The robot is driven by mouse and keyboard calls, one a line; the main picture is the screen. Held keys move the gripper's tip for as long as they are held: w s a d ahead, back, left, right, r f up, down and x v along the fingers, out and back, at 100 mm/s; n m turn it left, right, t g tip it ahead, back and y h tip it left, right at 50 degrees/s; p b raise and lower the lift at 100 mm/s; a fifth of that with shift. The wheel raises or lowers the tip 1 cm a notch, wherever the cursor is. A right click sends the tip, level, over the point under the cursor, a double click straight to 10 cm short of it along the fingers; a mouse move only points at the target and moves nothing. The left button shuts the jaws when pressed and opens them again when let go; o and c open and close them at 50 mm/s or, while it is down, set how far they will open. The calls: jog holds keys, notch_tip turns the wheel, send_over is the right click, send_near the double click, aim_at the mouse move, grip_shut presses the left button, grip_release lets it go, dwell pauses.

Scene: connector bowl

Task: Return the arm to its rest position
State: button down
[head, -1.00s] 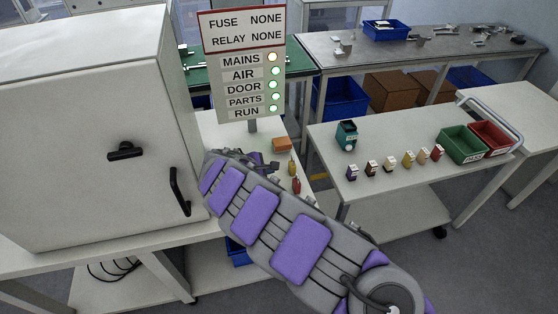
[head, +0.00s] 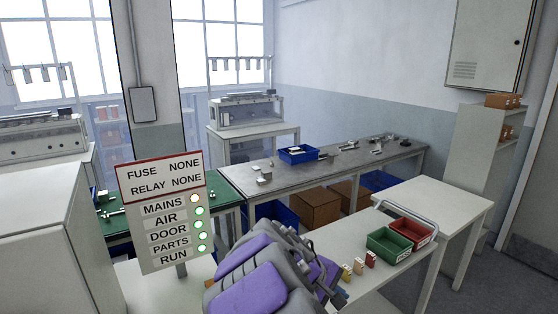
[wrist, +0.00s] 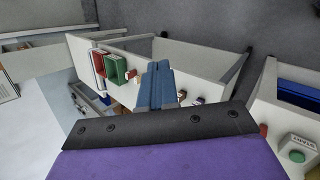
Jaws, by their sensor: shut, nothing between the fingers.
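My arm (head: 250,275), grey with purple pads, shows at the bottom centre of the head view, over the near part of the white cart. In the wrist view my gripper (wrist: 158,84) shows as two blue fingers set together, with nothing seen between them. They point out above the cart and touch nothing that I can make out. In the head view the arm's own pads and links largely hide the gripper.
A sign (head: 160,210) stands left of my arm, beside a white cabinet (head: 45,240). A green bin (head: 388,243), a red bin (head: 411,231) and small coloured parts (head: 358,266) sit on the cart at right. A grey bench (head: 335,168) stands behind.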

jog(key=s+d+r+m+g+y, duration=0.1)
jog(key=s+d+m+g+y, duration=0.15)
jog(key=s, duration=0.65)
jog(key=s+d+m+g+y, duration=0.1)
jog(key=s+d+m, duration=0.2)
jog(key=s, duration=0.6)
jog(key=s+a+f+m+y, duration=0.1)
jog(key=s+a+y, duration=0.1)
jog(key=s, duration=0.6)
jog(key=s+a+f+m+g+y, duration=0.1)
jog(key=s+a+y, duration=0.1)
jog(key=s, duration=0.6)
jog(key=shift+a+f+m, duration=0.35)
jog(key=shift+a, duration=0.35)
